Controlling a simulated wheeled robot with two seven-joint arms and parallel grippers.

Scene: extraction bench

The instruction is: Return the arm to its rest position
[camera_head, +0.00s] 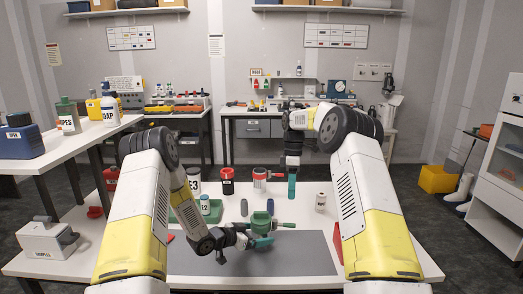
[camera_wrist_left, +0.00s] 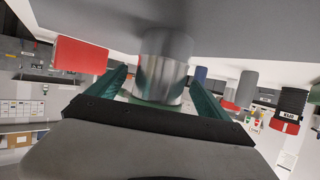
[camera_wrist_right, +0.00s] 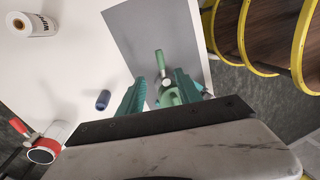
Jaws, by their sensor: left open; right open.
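My left gripper (camera_head: 258,241) is low over the grey mat (camera_head: 305,262), beside a green device (camera_head: 262,220). In the left wrist view my open left gripper (camera_wrist_left: 160,88) has a shiny metal cylinder (camera_wrist_left: 164,62) between its teal fingers. I cannot tell whether they touch it. My right gripper (camera_head: 292,187) hangs pointing down above the back of the white table (camera_head: 330,222), its arm bent forward. In the right wrist view my right gripper (camera_wrist_right: 158,90) is open and empty. The green device (camera_wrist_right: 168,97) shows beyond its fingertips, on the mat.
A red-and-black jar (camera_head: 227,183), a red-and-white can (camera_head: 260,178) and a white bottle (camera_head: 321,203) stand on the table. A blue cylinder (camera_wrist_right: 103,100) is near the mat.

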